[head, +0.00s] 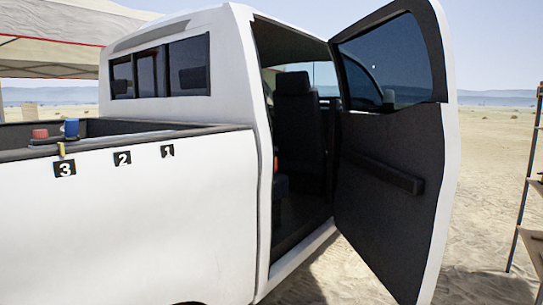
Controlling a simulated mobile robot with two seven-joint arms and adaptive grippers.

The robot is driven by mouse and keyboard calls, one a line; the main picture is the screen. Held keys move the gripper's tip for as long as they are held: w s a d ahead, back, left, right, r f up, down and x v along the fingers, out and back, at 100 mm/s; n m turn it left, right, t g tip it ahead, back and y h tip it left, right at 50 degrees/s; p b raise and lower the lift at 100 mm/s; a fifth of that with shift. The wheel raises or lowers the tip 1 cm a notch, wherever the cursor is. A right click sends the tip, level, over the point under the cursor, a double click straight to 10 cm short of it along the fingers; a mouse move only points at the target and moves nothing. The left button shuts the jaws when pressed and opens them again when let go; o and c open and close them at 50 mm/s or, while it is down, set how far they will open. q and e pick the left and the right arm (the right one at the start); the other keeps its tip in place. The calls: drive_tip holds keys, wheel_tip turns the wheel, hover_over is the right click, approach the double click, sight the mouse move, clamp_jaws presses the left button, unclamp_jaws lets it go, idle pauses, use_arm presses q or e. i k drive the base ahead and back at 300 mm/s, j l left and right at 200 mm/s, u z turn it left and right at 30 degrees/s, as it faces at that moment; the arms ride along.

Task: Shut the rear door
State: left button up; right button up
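The rear door (388,190) of a white pickup truck (150,190) stands wide open in the head view. It swings out to the right of the cab opening, with its dark inner panel, armrest (382,172) and window (388,65) facing me. The door's white outer edge (447,150) is on its right side. Through the opening I see a dark seat (295,125) inside the cab. Neither of my grippers is in view.
The truck bed (110,130) is at the left, with a red object (40,134) and a blue object (71,128) at its rim. Number labels 3, 2 and 1 mark its side. A shelf rack (530,190) stands at the right edge. Sandy ground lies between door and rack.

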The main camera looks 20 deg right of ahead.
sight(399, 165)
drive_tip(key=i+l, duration=0.2)
drive_tip(key=l, duration=0.2)
drive_tip(key=i+l, duration=0.15)
drive_tip(key=l, duration=0.2)
drive_tip(key=i+l, duration=0.2)
drive_tip(key=l, duration=0.2)
drive_tip(key=i+l, duration=0.2)
drive_tip(key=l, duration=0.2)
drive_tip(key=i+l, duration=0.15)
drive_tip(key=l, duration=0.25)
drive_tip(key=i+l, duration=0.2)
drive_tip(key=l, duration=0.15)
drive_tip(key=i+l, duration=0.15)
drive_tip(key=l, duration=0.25)
drive_tip(key=i+l, duration=0.2)
drive_tip(key=l, duration=3)
drive_tip(key=k+l, duration=0.1)
drive_tip(key=l, duration=0.25)
drive_tip(key=k+l, duration=0.1)
drive_tip(key=l, duration=0.2)
drive_tip(key=k+l, duration=0.1)
drive_tip(key=l, duration=0.25)
drive_tip(key=u, duration=0.05)
